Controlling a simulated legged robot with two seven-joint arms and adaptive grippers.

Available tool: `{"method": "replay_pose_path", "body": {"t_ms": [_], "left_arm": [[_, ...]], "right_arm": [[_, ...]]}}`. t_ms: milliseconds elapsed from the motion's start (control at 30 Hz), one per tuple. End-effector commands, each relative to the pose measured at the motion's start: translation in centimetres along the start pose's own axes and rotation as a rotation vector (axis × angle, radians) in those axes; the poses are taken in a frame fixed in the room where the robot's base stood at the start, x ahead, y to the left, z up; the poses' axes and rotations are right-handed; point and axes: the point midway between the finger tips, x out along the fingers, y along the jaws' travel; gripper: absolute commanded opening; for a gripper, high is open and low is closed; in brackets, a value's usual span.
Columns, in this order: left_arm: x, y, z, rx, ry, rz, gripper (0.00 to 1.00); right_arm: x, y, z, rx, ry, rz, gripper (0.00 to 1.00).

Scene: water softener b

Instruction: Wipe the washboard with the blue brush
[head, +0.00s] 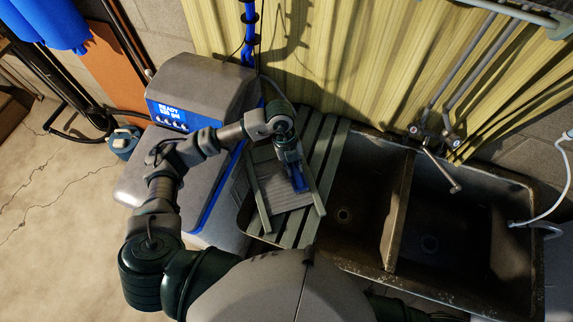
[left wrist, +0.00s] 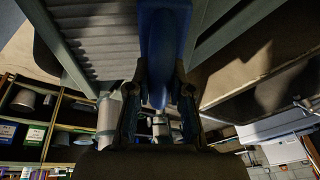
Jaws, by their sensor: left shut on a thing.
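The washboard (head: 284,198) has a grey ribbed panel in a green frame and lies over the left end of the sink, beside green slats. My left gripper (head: 292,160) is above it, shut on the blue brush (head: 299,181). In the left wrist view the blue brush (left wrist: 163,45) stands between the two fingers of my left gripper (left wrist: 160,92), and the ribbed washboard (left wrist: 95,42) shows beside it. The brush's far end overlaps the panel in the head view; I cannot tell whether it touches. My right gripper is not in view.
A dark double sink (head: 398,210) with a tap (head: 440,165) is to the right. A grey water softener (head: 190,95) with a blue label stands to the left. A yellow corrugated panel (head: 350,50) is behind. Shelves with containers (left wrist: 40,125) show in the left wrist view.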

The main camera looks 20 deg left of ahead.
Motion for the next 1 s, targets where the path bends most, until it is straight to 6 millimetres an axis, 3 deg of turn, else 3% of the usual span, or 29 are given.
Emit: {"method": "replay_pose_path", "body": {"t_ms": [367,833,1000], "left_arm": [[-0.3,-0.3,-0.2,0.001,-0.001,-0.001,0.00],[-5.1,-0.9,-1.4,0.000,-0.002,-0.002,0.00],[-6.0,-1.0,-1.6,0.000,-0.001,-0.002,0.00]], "right_arm": [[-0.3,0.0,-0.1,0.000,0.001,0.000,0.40],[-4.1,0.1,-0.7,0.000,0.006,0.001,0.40],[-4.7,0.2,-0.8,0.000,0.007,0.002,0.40]]}}
